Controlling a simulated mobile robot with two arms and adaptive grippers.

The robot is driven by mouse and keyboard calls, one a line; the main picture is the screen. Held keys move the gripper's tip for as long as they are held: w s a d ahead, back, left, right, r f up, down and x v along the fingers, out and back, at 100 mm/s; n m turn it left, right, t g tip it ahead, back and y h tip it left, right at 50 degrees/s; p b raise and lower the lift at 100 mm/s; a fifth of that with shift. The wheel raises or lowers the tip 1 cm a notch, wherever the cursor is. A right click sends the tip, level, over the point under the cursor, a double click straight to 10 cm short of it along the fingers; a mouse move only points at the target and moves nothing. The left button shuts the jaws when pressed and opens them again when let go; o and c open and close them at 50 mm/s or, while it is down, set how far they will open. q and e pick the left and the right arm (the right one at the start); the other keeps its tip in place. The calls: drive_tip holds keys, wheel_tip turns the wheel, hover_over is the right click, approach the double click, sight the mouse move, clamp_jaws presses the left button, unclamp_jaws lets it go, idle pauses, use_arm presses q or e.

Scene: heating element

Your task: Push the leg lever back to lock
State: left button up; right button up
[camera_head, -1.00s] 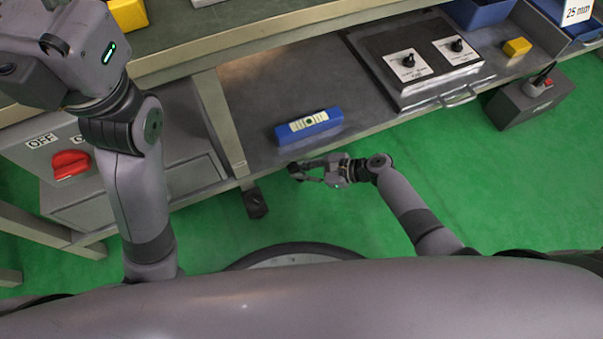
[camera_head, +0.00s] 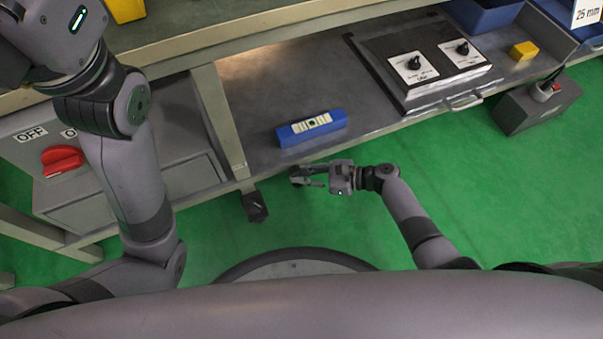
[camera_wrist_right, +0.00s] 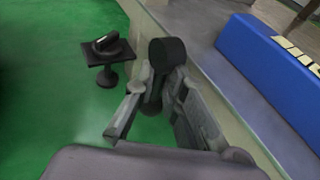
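A black lever with a thick round knob (camera_wrist_right: 167,54) stands beside the table edge in the right wrist view. Its stem runs down between the fingers of my right gripper (camera_wrist_right: 158,112), which stand apart on either side. I cannot tell whether either finger touches it. In the head view my right gripper (camera_head: 307,176) points left, below the shelf's front edge, with a small dark shape at its fingertips. My left arm rises at the left; its gripper is out of view.
A blue box (camera_head: 311,128) lies on the grey shelf (camera_head: 265,105). A black pedestal (camera_head: 255,206) stands by the table leg; it also shows in the wrist view (camera_wrist_right: 107,50). A red switch (camera_head: 62,160) is at left. Green floor is clear below the right arm.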

drive_tip(key=shift+o, duration=0.8)
drive_tip(key=v, duration=1.2)
drive_tip(key=shift+s+f, duration=0.15)
